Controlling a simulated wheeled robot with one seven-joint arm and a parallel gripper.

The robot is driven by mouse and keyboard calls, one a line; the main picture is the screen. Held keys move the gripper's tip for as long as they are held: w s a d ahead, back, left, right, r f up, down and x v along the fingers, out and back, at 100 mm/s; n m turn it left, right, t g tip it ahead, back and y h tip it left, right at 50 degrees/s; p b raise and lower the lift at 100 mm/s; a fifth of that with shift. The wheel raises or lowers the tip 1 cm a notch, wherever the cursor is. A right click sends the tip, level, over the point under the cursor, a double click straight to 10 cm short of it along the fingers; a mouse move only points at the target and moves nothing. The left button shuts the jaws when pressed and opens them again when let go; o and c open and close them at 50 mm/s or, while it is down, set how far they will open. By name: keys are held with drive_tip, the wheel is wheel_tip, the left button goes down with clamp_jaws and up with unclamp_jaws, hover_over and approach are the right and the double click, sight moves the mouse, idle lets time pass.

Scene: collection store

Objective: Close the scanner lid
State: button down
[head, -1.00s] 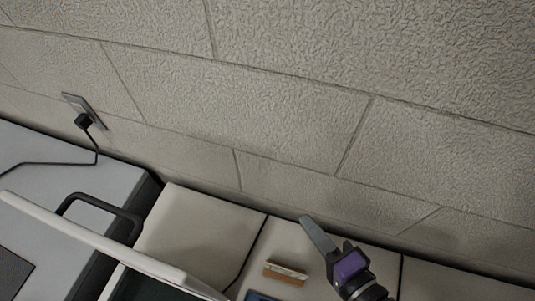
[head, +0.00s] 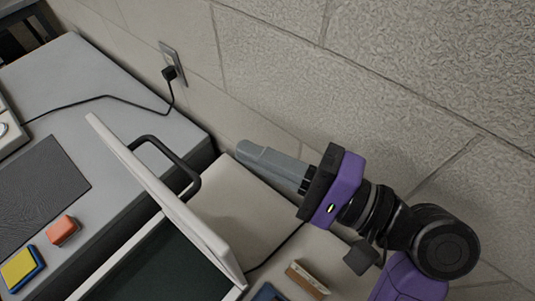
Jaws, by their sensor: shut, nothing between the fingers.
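The scanner lid (head: 165,195) is a pale panel standing raised, seen nearly edge-on in the head view. A dark looped handle (head: 172,160) is on its far side, toward the wall. The scanner body (head: 125,262) lies below with a dark bed (head: 165,268) showing; its lower part is cut off by the frame. My gripper (head: 245,152) is shut and empty, with grey fingers pointing left. In the picture it is to the right of the handle, behind the lid. I cannot tell the exact gap to either.
A stone-block wall (head: 300,70) with a socket (head: 172,62) and a plugged black cable runs behind. On the grey table at left are a dark mat (head: 40,183), an orange block (head: 62,230) and a yellow-blue pad (head: 21,270). A wooden brush (head: 307,280) lies right of the scanner.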

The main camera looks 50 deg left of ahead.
drive_tip(key=s+a+r+p, duration=0.1)
drive_tip(key=s+a+p, duration=0.1)
drive_tip(key=s+a, duration=0.3)
drive_tip(key=shift+s, duration=0.4)
drive_tip(key=shift+r, duration=0.1)
